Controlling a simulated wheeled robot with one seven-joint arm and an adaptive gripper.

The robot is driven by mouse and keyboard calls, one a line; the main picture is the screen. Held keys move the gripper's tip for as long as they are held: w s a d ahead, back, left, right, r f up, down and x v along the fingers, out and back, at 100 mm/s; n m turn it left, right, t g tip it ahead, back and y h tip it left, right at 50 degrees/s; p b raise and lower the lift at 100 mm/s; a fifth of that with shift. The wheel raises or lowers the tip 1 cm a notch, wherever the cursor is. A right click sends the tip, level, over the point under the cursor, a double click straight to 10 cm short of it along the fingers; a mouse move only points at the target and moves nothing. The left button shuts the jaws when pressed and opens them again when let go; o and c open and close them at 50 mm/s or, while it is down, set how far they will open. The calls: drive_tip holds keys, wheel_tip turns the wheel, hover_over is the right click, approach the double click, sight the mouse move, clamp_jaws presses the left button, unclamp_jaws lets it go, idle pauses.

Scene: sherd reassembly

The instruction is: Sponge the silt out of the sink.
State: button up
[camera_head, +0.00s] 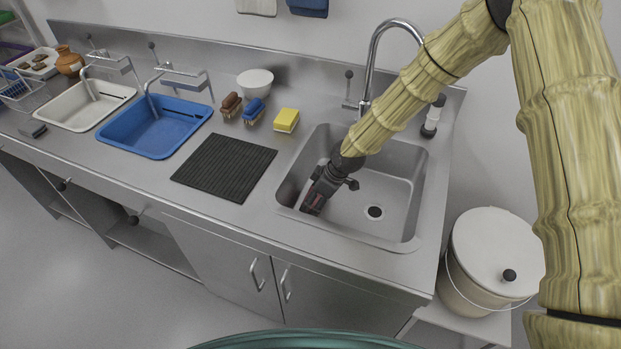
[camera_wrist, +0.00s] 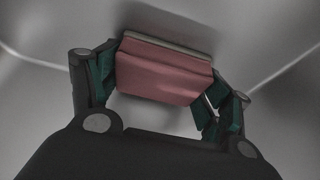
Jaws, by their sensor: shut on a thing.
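The sink (camera_head: 400,234) is a grey steel basin set in the counter, with a dark round drain (camera_head: 375,212) in its floor. My gripper (camera_head: 316,203) reaches down into the left part of the sink. It is shut on a pink sponge (camera_wrist: 165,72) with a pale grey layer along its far edge. In the wrist view the sponge sits between the green finger pads of my gripper (camera_wrist: 162,90). Whether the sponge touches the basin floor I cannot tell. I cannot make out silt on the visible floor of the sink.
A tall faucet (camera_head: 374,55) stands behind the sink. Left of the sink are a yellow block (camera_head: 286,120), a blue brush (camera_head: 254,109), a brown brush (camera_head: 230,104), a black mat (camera_head: 225,167) and a blue basin (camera_head: 152,139). A lidded white bucket (camera_head: 490,250) stands at the right.

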drive_tip(key=shift+a, duration=0.4)
drive_tip(key=shift+w+r+p, duration=0.1)
drive_tip(key=shift+r+p, duration=2.25)
drive_tip(key=shift+r, duration=1.65)
drive_tip(key=shift+r+p, duration=0.2)
drive_tip(key=shift+p, duration=0.65)
drive_tip(key=shift+p, duration=0.8)
drive_tip(key=shift+f, duration=0.1)
